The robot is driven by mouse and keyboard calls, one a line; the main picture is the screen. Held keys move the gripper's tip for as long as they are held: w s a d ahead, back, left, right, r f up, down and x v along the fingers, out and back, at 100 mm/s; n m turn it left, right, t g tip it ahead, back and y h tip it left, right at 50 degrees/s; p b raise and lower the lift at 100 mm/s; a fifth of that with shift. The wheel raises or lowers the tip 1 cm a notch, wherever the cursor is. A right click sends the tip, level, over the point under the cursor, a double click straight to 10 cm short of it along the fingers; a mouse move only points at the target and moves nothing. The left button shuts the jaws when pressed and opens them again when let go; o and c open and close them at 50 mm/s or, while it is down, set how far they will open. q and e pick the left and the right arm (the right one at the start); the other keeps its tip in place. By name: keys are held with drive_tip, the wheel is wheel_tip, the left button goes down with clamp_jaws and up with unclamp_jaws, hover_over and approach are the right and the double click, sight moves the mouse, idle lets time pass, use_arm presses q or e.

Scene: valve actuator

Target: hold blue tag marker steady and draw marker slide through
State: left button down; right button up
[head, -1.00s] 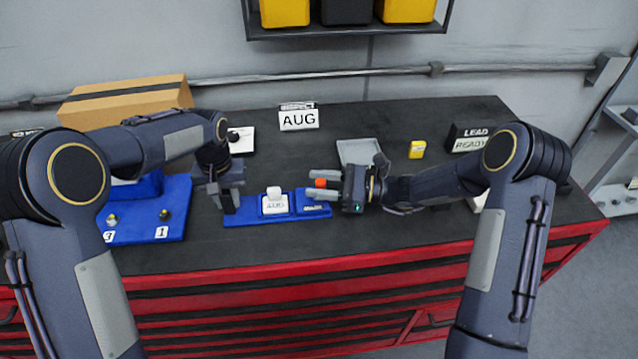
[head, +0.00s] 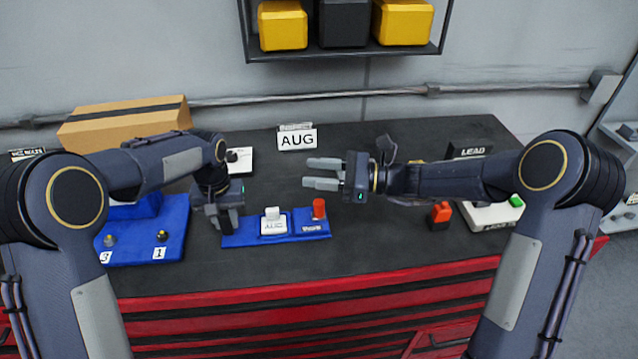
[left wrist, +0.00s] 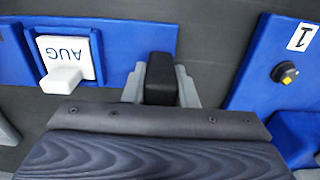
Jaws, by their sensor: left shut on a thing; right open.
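The blue tag marker (head: 300,238) lies flat on the dark bench top. A white slide marked AUG (head: 273,226) with a raised tab sits near its middle, and a red knob (head: 319,208) stands at its right end. My left gripper (head: 228,222) is at the marker's left end. In the left wrist view its fingers (left wrist: 160,88) are shut on a black block (left wrist: 161,75) beside the blue base, and the AUG slide (left wrist: 68,60) shows to the left. My right gripper (head: 322,174) is open and empty, above and behind the red knob.
A blue board with numbered knobs (head: 172,245) lies left of the marker. An AUG sign (head: 297,138) stands behind. An orange-red block (head: 440,214) and a white device with a green button (head: 490,216) are at the right. The bench front is clear.

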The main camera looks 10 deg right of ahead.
use_arm(q)
drive_tip(key=shift+s+f, duration=0.2)
drive_tip(key=shift+f, duration=0.1)
drive_tip(key=c, duration=1.5)
unclamp_jaws()
drive_tip(key=o, duration=0.4)
drive_tip(key=shift+w, duration=0.2)
use_arm(e)
drive_tip(key=shift+w, duration=0.1)
use_arm(q)
drive_tip(key=shift+r, duration=0.15)
drive_tip(key=shift+r, duration=0.1)
